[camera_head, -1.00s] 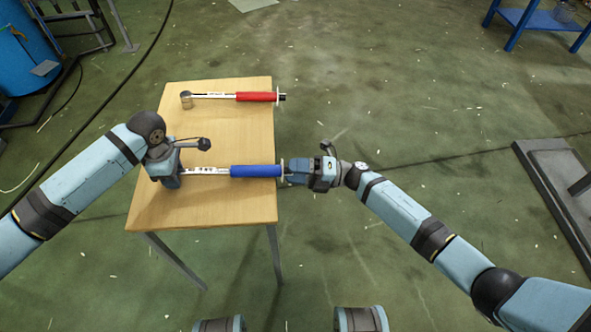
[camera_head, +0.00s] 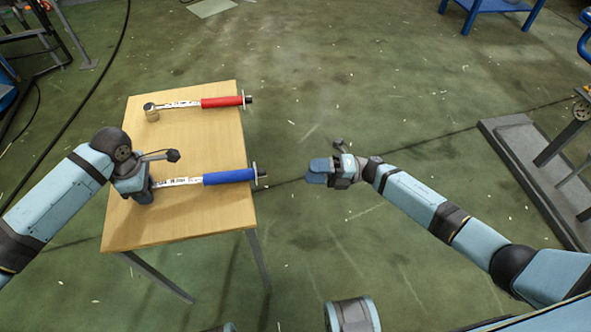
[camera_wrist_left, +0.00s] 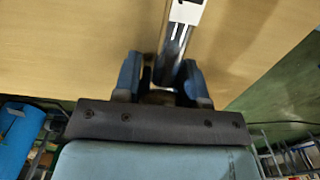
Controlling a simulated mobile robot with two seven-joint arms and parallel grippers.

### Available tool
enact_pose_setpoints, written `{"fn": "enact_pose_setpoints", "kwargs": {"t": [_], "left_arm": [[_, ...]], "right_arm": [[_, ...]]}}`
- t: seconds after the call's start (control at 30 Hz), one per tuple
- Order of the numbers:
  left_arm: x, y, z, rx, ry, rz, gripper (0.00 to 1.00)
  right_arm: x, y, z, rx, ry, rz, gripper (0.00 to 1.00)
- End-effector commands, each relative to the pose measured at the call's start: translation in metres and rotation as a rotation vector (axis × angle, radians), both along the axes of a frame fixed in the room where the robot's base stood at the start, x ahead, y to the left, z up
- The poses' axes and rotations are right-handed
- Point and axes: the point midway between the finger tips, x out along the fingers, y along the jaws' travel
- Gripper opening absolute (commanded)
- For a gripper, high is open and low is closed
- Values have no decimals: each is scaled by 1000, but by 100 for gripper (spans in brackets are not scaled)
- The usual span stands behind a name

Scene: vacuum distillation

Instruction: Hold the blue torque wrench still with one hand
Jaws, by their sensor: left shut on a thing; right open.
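The blue torque wrench (camera_head: 228,177) lies across the front part of the wooden table, its blue handle at the right and its end knob just past the table's right edge. My left gripper (camera_head: 143,190) is shut on the wrench's head end, which it hides in the head view. In the left wrist view the wrench's metal shaft (camera_wrist_left: 186,16) runs between the two fingers of my left gripper (camera_wrist_left: 163,80). My right gripper (camera_head: 322,172) is open and empty, off the table to the right of the blue handle and apart from it.
The wooden table (camera_head: 190,225) also bears a red-handled torque wrench (camera_head: 222,102) farther back. A grey platform (camera_head: 525,170) stands on the floor at the right. A blue bench (camera_head: 485,5) is at the back. The floor between table and platform is free.

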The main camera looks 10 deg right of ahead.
Motion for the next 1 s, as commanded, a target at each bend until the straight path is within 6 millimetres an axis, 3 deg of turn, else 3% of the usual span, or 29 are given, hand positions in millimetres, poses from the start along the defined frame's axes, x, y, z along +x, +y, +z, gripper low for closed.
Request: {"fn": "enact_pose_setpoints", "kwargs": {"t": [0.13,0.17,0.3,0.67,1.0], "left_arm": [[0,0,0,1,-1,1,0],[0,0,0,1,-1,1,41],[0,0,0,1,-1,0,68],[0,0,7,0,-1,0,68],[0,0,73,-2,-3,-1,68]], "right_arm": [[0,0,0,0,0,0,51],[0,0,0,0,0,0,51],[0,0,0,0,0,0,51],[0,0,0,0,0,0,51],[0,0,0,0,0,0,51]]}}
